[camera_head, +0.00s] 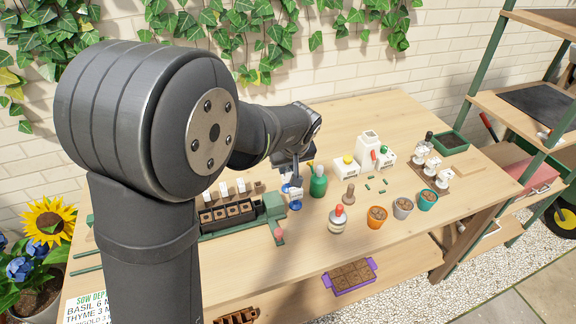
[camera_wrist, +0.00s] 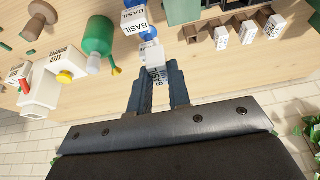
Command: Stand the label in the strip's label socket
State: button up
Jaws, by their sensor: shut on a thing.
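The label (camera_wrist: 154,76), white with BASIL printed on it, is between the two fingers of my gripper (camera_wrist: 158,88) in the wrist view. My gripper is shut on it. In the head view my gripper (camera_head: 292,180) hangs above the table, just right of the strip's green end block (camera_head: 272,204). The strip (camera_head: 230,214) is a dark tray with several brown cells, partly behind my arm. The green block (camera_wrist: 183,10) also shows at the top of the wrist view. I cannot make out the label socket in either view.
A blue and white container marked BASIL (camera_wrist: 133,18) stands close beyond my fingers. A green bottle (camera_head: 318,182) is to its right in the head view. A rack (camera_wrist: 252,28) holds several white labels. Pots, including an orange one (camera_head: 376,217), stand at the front right.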

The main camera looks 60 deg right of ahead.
jog(key=w+a+f, duration=0.4)
jog(key=w+a, duration=0.2)
jog(key=shift+a, duration=0.4)
jog(key=shift+w+f, duration=0.1)
jog(key=shift+f, duration=0.3)
dwell(1.3)
jog(key=shift+f, duration=0.6)
jog(key=shift+f, duration=0.15)
jog(key=shift+f, duration=0.65)
dwell(0.6)
